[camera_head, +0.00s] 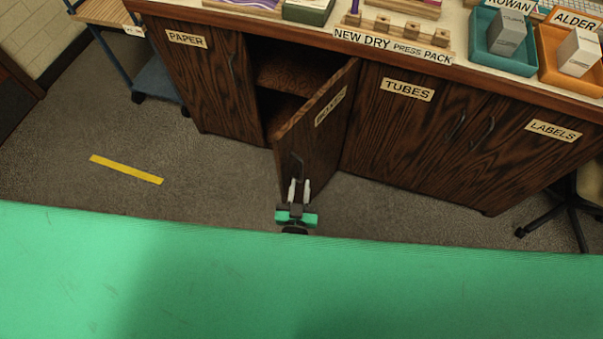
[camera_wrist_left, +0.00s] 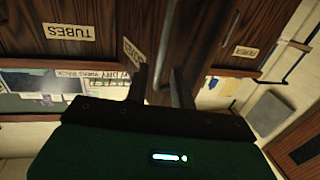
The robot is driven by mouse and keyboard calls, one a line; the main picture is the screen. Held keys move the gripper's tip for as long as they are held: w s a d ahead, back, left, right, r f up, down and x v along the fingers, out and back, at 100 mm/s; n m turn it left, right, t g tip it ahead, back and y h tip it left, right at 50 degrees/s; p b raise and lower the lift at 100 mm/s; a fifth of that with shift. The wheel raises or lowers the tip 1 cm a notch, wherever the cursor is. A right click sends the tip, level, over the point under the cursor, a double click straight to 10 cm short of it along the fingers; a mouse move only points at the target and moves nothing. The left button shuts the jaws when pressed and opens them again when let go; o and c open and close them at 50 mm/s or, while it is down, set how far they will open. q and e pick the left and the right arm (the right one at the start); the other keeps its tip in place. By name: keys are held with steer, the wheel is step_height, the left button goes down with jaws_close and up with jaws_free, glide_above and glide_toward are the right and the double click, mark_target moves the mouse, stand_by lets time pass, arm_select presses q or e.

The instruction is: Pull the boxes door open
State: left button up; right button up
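The boxes door (camera_head: 318,130) is a dark wood cabinet door with a partly hidden pale label. It stands swung out from the cabinet, and the dark compartment (camera_head: 278,80) behind it shows. Its dark handle (camera_head: 297,164) is near the door's free edge. My left gripper (camera_head: 299,183) is at the handle's lower end, its two pale fingers apart with a gap between them. In the left wrist view the fingers (camera_wrist_left: 160,82) also stand apart, close to the door; I cannot tell whether they touch the handle. My right gripper is out of view.
The paper door (camera_head: 205,75), tubes door (camera_head: 400,120) and labels door (camera_head: 525,150) are shut. A trolley (camera_head: 155,80) stands at left and a chair base (camera_head: 572,210) at right. The floor before the cabinet is clear, with yellow tape (camera_head: 126,169). A green surface (camera_head: 220,285) fills the foreground.

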arm_select(q)
steer(key=s, duration=0.7)
steer(key=shift+s, duration=0.35)
